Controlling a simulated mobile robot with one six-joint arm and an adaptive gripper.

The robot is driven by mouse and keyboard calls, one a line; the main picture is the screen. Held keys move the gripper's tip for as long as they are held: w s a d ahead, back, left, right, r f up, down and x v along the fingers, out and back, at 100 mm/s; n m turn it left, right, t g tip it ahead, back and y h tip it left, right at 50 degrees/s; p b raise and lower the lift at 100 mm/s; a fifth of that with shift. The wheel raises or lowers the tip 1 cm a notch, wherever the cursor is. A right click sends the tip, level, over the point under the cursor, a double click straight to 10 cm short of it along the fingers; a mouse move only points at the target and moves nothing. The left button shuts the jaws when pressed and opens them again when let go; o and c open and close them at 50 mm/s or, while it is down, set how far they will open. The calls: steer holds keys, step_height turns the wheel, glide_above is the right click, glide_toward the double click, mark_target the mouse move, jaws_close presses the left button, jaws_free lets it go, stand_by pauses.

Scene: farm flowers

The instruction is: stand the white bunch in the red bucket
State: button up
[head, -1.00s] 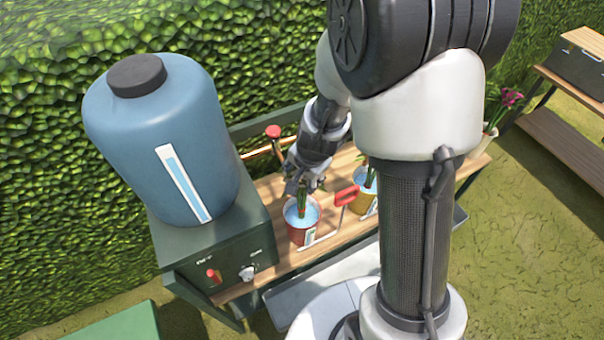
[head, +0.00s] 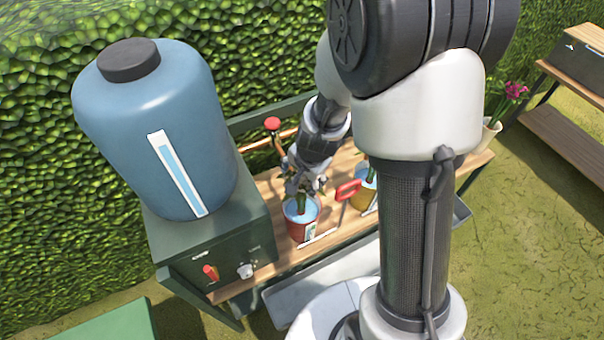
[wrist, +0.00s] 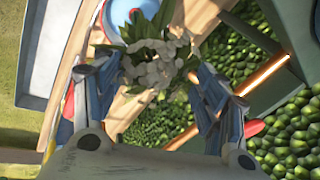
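The red bucket (head: 300,231), with a pale blue inside, stands on the wooden bench near the tank stand. Green stems (head: 301,204) stand in it, below my gripper (head: 306,186). In the wrist view the white bunch (wrist: 152,62) shows as pale blossoms with green leaves, in front of the bucket's blue inside (wrist: 118,14). My gripper (wrist: 152,80) has its two fingers spread wide, one on each side of the blossoms, with gaps showing. The blossoms are mostly hidden by my gripper in the head view.
A yellow bucket (head: 364,195) with stems stands to the right, partly behind my arm. A red handle (head: 348,190) rises between the buckets. A large blue tank (head: 165,130) is at left. A copper pipe (wrist: 262,76) runs behind the bench, near a hedge.

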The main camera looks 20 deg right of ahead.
steer(key=shift+o, duration=0.8)
steer(key=shift+s+r, duration=0.1)
steer(key=shift+r, duration=0.35)
steer(key=v, duration=1.1)
steer(key=s+r+n, duration=0.5)
steer(key=s+r, duration=0.1)
steer(key=s, duration=0.3)
steer(key=s+r+n, duration=0.6)
steer(key=s, duration=0.3)
steer(key=shift+t, duration=0.4)
